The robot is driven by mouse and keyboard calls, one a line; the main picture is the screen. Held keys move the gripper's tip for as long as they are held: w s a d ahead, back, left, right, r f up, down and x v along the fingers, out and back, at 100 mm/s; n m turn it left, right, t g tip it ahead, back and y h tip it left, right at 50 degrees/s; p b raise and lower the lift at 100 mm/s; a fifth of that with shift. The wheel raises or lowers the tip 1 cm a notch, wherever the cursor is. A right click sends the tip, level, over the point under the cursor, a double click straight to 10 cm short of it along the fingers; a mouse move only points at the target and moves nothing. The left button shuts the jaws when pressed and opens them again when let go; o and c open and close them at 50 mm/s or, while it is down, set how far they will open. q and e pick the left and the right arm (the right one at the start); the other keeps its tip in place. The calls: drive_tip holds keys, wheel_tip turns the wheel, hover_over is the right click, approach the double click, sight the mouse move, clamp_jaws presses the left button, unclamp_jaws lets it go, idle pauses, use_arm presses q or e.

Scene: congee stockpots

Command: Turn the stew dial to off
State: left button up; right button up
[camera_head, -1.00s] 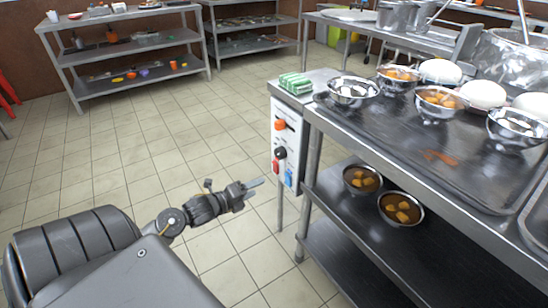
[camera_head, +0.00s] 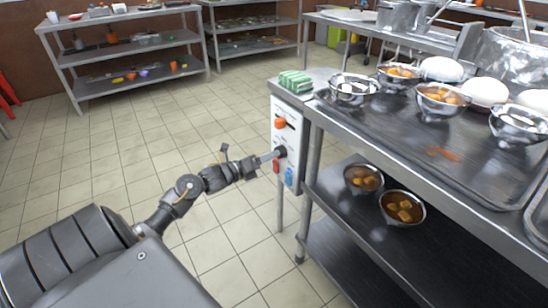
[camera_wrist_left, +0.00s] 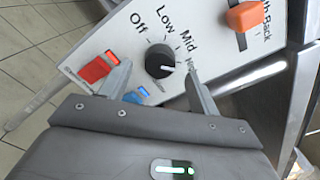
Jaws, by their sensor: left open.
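The stew dial (camera_head: 281,151) is a round black knob on the white control panel (camera_head: 291,137) at the steel table's end. In the left wrist view the dial (camera_wrist_left: 159,61) has Off, Low and Mid printed around it, plus a label partly hidden by a finger. Its white mark points right, toward that partly hidden label. My left gripper (camera_head: 270,156) is at the panel, in front of the dial. In the left wrist view the open fingers (camera_wrist_left: 152,67) stand on either side of the dial; contact cannot be told. My right gripper is not in view.
An orange slider (camera_wrist_left: 246,15) is above the dial on the panel. A red switch (camera_wrist_left: 97,69) and a blue switch (camera_wrist_left: 134,97) are close to the left finger. Metal bowls (camera_head: 354,88) stand on the table above. The tiled floor (camera_head: 130,165) at left is clear.

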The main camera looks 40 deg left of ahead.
use_arm(q)
drive_tip(key=shift+x, duration=1.35)
drive_tip(key=shift+c, duration=0.2)
drive_tip(key=c, duration=0.9)
